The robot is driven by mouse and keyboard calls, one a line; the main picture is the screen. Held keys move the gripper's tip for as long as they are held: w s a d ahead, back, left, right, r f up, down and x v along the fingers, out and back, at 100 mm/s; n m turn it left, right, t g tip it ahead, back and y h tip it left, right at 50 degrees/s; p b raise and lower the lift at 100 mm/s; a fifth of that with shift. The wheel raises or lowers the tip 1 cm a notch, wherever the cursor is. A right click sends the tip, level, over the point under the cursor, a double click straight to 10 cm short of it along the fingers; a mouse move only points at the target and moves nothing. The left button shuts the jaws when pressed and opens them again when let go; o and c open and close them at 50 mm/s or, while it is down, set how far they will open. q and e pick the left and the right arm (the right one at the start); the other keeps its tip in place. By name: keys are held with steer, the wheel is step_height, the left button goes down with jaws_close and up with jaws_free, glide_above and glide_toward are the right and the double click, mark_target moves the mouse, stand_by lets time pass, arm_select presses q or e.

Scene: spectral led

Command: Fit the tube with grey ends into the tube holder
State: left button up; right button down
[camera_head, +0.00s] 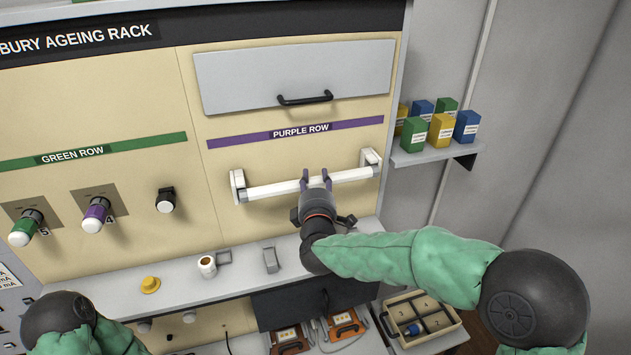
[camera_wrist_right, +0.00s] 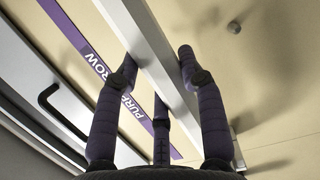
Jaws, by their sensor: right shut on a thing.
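A long white tube (camera_head: 272,189) lies nearly level in front of the cream panel, under the purple row strip. It spans between the two white end brackets of the tube holder, the left one (camera_head: 238,185) and the right one (camera_head: 370,159). Its ends are at or very near the brackets; I cannot tell if they are seated, nor clearly see their colour. My right gripper (camera_head: 316,180) is shut on the tube around its middle. In the right wrist view the tube (camera_wrist_right: 147,40) runs between the purple-grey fingers (camera_wrist_right: 158,62). My left gripper is out of view.
A grey flap (camera_head: 295,75) with a black handle is above the purple strip (camera_head: 295,132). A side shelf (camera_head: 435,150) with several coloured boxes stands close right. The counter (camera_head: 185,275) below holds a tape roll (camera_head: 207,266) and a yellow knob (camera_head: 150,284). A divided tray (camera_head: 420,318) sits lower right.

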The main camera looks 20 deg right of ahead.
steer(key=shift+w, duration=0.1)
steer(key=shift+a+x, duration=0.25)
steer(key=shift+x, duration=0.9)
steer(key=shift+w, duration=0.1)
steer(key=c, duration=0.7)
jaws_free()
steer(key=shift+a, duration=0.1)
steer(key=v, duration=1.2)
